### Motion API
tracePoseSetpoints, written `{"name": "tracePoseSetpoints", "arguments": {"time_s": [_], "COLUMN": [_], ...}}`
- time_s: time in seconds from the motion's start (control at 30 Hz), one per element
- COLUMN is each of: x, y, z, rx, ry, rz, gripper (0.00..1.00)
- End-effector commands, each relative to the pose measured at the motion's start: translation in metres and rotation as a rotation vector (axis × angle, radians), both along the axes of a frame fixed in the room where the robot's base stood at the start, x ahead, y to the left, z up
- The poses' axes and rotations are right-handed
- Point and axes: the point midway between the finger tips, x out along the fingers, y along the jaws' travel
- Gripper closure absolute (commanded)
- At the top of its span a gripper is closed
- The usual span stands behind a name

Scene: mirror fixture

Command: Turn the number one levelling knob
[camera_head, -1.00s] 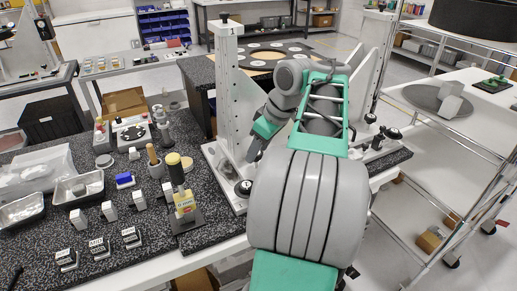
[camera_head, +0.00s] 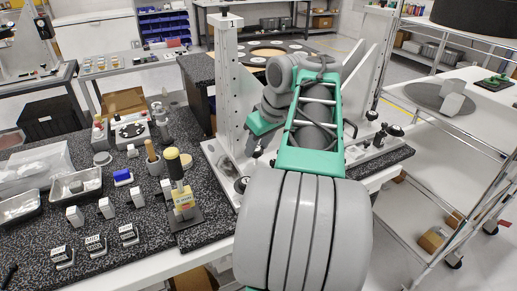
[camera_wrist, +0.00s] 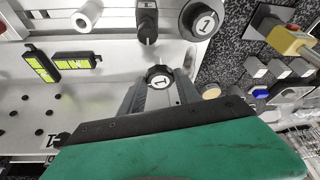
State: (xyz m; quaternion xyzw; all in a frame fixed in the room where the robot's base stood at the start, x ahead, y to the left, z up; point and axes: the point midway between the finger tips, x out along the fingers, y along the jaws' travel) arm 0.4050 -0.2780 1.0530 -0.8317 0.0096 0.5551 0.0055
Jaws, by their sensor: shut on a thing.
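In the wrist view, a small black knob (camera_wrist: 158,75) with a white "1" face sits between the grey fingers of my gripper (camera_wrist: 160,90), which is shut on it. A larger round dark knob (camera_wrist: 203,21), also marked "1", stands apart from the fingers near the plate's corner. It also shows in the head view (camera_head: 241,184), to the lower left of my gripper (camera_head: 251,147). The fixture's pale base plate (camera_wrist: 95,100) lies under the fingers. In the head view my arm covers much of the fixture, and the held knob is hidden.
A tall pale upright (camera_head: 226,85) stands close to the left of my gripper. A yellow-labelled tool (camera_head: 182,195) stands on the speckled bench (camera_head: 140,200) among blocks and trays. A wire-shelf cart (camera_head: 450,150) is at the right.

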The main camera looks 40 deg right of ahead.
Motion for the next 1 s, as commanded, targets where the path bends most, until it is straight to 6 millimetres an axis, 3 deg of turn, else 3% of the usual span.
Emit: {"name": "tracePoseSetpoints", "arguments": {"time_s": [0.2,0.23,0.47,0.77,1.0], "x": [0.000,0.000,0.000,-0.001,-0.018], "y": [0.000,0.000,0.000,0.000,-0.001], "z": [0.000,0.000,0.000,0.004,0.049], "rx": [0.001,0.001,0.001,0.001,-0.001], "ry": [0.001,0.001,0.001,0.000,-0.001], "rz": [-0.001,-0.001,0.000,0.000,-0.001], "gripper": [1.00,0.59,0.41,0.39,0.39]}}
